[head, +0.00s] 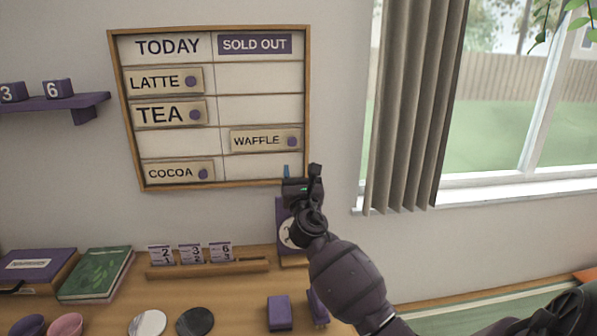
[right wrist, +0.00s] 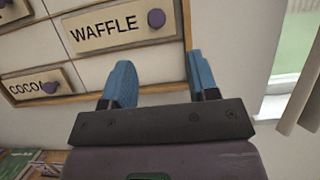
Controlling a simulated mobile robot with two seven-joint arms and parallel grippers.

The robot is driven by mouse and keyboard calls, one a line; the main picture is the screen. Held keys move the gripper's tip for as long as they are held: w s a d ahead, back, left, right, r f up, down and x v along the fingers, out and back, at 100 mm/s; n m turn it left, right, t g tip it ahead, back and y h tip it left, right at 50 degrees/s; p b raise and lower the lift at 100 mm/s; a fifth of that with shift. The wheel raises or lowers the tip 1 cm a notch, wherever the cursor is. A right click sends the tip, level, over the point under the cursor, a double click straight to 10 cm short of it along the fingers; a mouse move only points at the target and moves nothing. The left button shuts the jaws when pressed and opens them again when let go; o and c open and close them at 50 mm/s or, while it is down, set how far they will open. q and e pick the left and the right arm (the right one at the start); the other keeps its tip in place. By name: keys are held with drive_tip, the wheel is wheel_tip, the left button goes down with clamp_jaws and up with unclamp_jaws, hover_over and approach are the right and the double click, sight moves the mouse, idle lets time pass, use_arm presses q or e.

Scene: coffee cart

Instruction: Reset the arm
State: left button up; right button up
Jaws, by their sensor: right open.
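My right gripper (head: 300,172) is raised at the lower right corner of the menu board (head: 309,100) in the head view. In the right wrist view, its two blue fingers (right wrist: 161,84) are spread apart with nothing between them. The WAFFLE plate (head: 265,140) sits in the right column just above the gripper, and it also shows in the right wrist view (right wrist: 108,28). My left gripper is not in view.
The board also holds LATTE (head: 155,82), TEA (head: 155,113) and COCOA (head: 170,173) plates on the left. Below are a purple clock (head: 285,215), a card rack (head: 205,268), a green book (head: 95,273) and purple blocks (head: 279,313). A curtain (head: 410,110) hangs right of the board.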

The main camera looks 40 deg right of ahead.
idle(0.3)
drive_tip(key=s+a+f+m+g+y, duration=0.1)
drive_tip(key=s+a+f+m+g, duration=0.1)
drive_tip(key=s+f+m, duration=0.4)
drive_tip(key=s+a+f+m+g+y, duration=0.1)
drive_tip(key=s+a+f+m+g, duration=0.1)
drive_tip(key=s+f+m+g, duration=0.2)
drive_tip(key=s+a+f+m+g+y, duration=0.1)
drive_tip(key=s+a+f+m+g, duration=0.1)
drive_tip(key=s+f+m, duration=0.6)
wheel_tip(320, 180, down, 2)
drive_tip(key=shift+s+a+g, duration=0.1)
drive_tip(key=shift+s+g, duration=0.05)
drive_tip(key=shift+g, duration=0.25)
drive_tip(key=s+a+f+m+g+y, duration=0.35)
drive_tip(key=s+a+m, duration=0.3)
drive_tip(key=s, duration=0.35)
drive_tip(key=s+a+f+m+g+y, duration=0.3)
drive_tip(key=s+a+m+y, duration=0.3)
drive_tip(key=s, duration=0.4)
drive_tip(key=w+f+n+t, duration=0.2)
drive_tip(key=w+f+t, duration=0.5)
drive_tip(key=f, duration=0.3)
drive_tip(key=shift+w+a+t+h, duration=0.3)
drive_tip(key=shift+w+t+h, duration=0.15)
drive_tip(key=shift+t, duration=0.1)
